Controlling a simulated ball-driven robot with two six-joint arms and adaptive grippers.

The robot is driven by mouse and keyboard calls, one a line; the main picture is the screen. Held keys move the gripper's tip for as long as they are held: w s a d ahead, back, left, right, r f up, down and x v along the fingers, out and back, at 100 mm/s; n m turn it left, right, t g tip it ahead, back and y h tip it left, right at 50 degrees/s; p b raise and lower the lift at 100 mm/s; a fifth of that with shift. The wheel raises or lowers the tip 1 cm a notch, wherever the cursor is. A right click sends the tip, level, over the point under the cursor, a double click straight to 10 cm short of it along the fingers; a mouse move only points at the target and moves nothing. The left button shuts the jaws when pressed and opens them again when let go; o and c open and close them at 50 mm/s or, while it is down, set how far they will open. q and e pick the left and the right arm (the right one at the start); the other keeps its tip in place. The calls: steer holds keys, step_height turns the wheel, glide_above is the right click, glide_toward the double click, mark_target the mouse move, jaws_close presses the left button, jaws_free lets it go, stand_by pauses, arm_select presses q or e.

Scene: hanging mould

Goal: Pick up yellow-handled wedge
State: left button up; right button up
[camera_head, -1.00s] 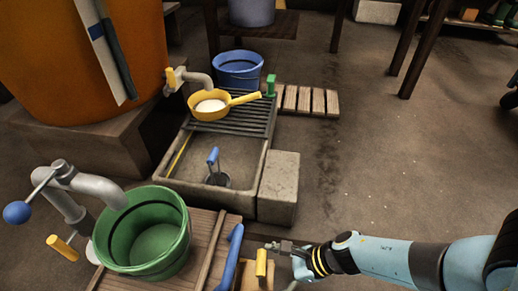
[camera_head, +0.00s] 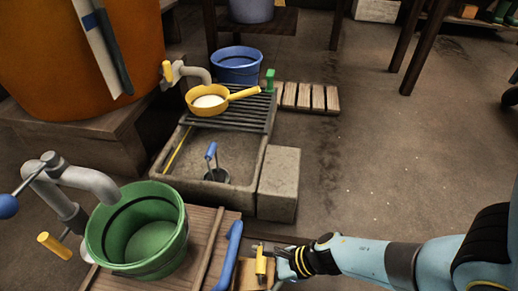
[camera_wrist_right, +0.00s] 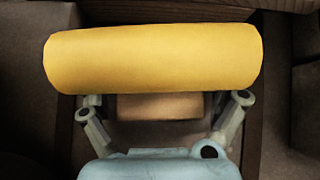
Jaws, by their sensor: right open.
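The yellow handle of the wedge (camera_head: 261,264) stands at the bottom middle of the head view, just right of the blue-handled tool. In the right wrist view the yellow handle (camera_wrist_right: 155,58) fills the upper middle, lying crosswise. A tan wooden block (camera_wrist_right: 160,106) shows below it; I cannot tell whether it is the wedge's body. My right gripper (camera_head: 270,250) is at the handle's upper end in the head view. In the wrist view its fingers (camera_wrist_right: 160,103) are spread apart, and the handle hides their tips. Contact cannot be told. My left gripper is out of view.
A green bucket (camera_head: 138,240) stands on the wooden board at left, under a grey tap (camera_head: 85,180). The blue-handled tool (camera_head: 229,255) lies close to the wedge. A stone trough (camera_head: 260,160) and grey block (camera_head: 279,184) stand behind. The floor at right is clear.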

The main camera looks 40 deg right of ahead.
steer(key=c, duration=1.6)
